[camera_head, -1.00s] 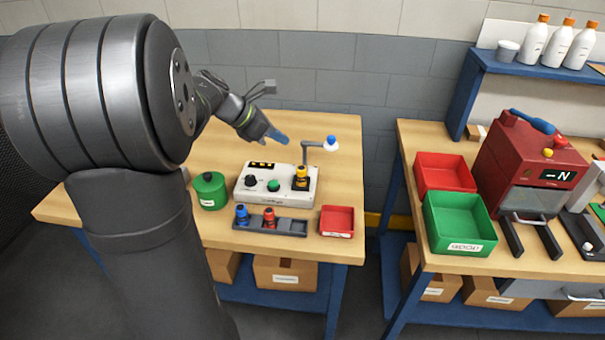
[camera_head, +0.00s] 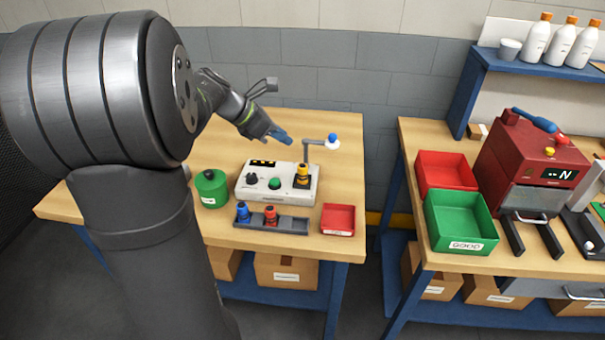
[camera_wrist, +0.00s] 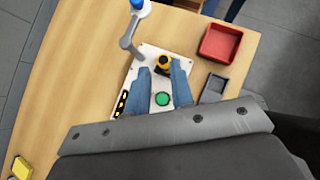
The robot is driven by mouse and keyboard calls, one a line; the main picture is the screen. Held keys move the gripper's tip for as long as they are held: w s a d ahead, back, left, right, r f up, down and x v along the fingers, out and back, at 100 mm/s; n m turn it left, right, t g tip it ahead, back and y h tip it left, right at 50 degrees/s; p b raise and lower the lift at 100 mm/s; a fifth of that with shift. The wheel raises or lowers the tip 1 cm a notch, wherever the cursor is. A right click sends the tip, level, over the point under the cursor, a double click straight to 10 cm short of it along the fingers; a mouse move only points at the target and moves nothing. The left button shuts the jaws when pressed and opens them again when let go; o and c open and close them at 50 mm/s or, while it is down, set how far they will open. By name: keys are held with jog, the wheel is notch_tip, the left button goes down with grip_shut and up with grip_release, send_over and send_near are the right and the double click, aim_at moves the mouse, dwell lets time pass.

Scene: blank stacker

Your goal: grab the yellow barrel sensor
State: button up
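The yellow barrel sensor (camera_head: 302,175), with a dark ring, stands upright in the right part of the white control box (camera_head: 252,193) on the left table. In the wrist view the yellow sensor (camera_wrist: 164,63) lies between the tips of my two blue fingers, farther off than they are. My gripper (camera_head: 279,136) is open and empty, above and behind the box in the head view. It also shows in the wrist view (camera_wrist: 161,70), with a clear gap between the fingers.
A post with a blue-topped white knob (camera_head: 332,142) stands behind the sensor. A grey rack (camera_head: 289,227) holds a blue and a red sensor in front. A red tray (camera_head: 338,220) is at the right, a green canister (camera_head: 211,189) at the left.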

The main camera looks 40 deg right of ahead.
jog(key=o, duration=0.6)
jog(key=shift+c, duration=0.2)
jog(key=m+t+y, duration=0.2)
jog(key=m+y, duration=0.7)
jog(key=m, duration=2.3)
send_near(302, 165)
notch_tip(302, 165, down, 11)
jog(key=shift+a+f, duration=0.15)
jog(key=shift+f, duration=0.1)
